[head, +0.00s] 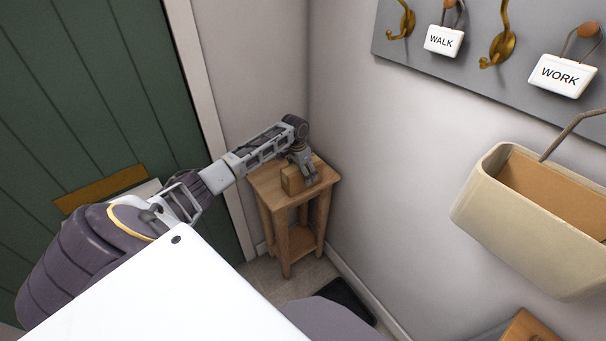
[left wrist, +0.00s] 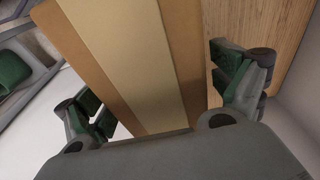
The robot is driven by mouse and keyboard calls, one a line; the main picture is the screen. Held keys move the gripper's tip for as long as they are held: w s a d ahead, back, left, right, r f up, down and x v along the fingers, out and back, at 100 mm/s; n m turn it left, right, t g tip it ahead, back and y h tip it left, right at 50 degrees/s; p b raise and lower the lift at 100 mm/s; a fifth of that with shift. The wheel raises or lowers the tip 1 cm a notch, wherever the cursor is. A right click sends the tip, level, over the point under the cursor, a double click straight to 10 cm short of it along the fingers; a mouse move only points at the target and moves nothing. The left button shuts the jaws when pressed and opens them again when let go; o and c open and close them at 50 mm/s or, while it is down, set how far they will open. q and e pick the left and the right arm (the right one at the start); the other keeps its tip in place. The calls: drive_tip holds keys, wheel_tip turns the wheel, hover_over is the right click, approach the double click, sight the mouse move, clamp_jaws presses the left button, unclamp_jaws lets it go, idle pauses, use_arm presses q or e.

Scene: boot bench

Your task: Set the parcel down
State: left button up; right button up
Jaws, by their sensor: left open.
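The parcel (head: 291,181) is a small brown box with a paler tape band. It is on the top of a small wooden stand (head: 264,184) in the corner by the green door. My left gripper (head: 304,174) is at the parcel, reaching down from above. In the left wrist view the parcel (left wrist: 133,60) lies between the two fingers of the open gripper (left wrist: 165,100), with a gap on the right side. The wood of the stand (left wrist: 270,40) shows beside it. The parcel's underside is hidden. My right gripper is out of view.
A green door (head: 95,90) with a brass letter plate (head: 100,190) stands to the left. A beige hanging bin (head: 520,235) and a hook board (head: 480,85) with WALK and WORK tags are on the right wall. A dark mat (head: 345,298) lies on the floor.

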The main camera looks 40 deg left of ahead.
use_arm(q)
drive_tip(key=r, duration=0.5)
drive_tip(key=shift+s+a+r, duration=0.1)
drive_tip(key=shift+s+r, duration=0.15)
drive_tip(key=shift+s, duration=0.15)
drive_tip(key=r, duration=0.4)
drive_tip(key=shift+s+a+r+p, duration=0.1)
drive_tip(key=shift+s+r+p, duration=0.15)
drive_tip(key=shift+s+p, duration=0.1)
drive_tip(key=shift+r, duration=0.55)
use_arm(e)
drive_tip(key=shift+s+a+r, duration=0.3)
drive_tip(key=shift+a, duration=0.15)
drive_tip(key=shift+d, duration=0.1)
use_arm(q)
drive_tip(key=shift+s, duration=0.1)
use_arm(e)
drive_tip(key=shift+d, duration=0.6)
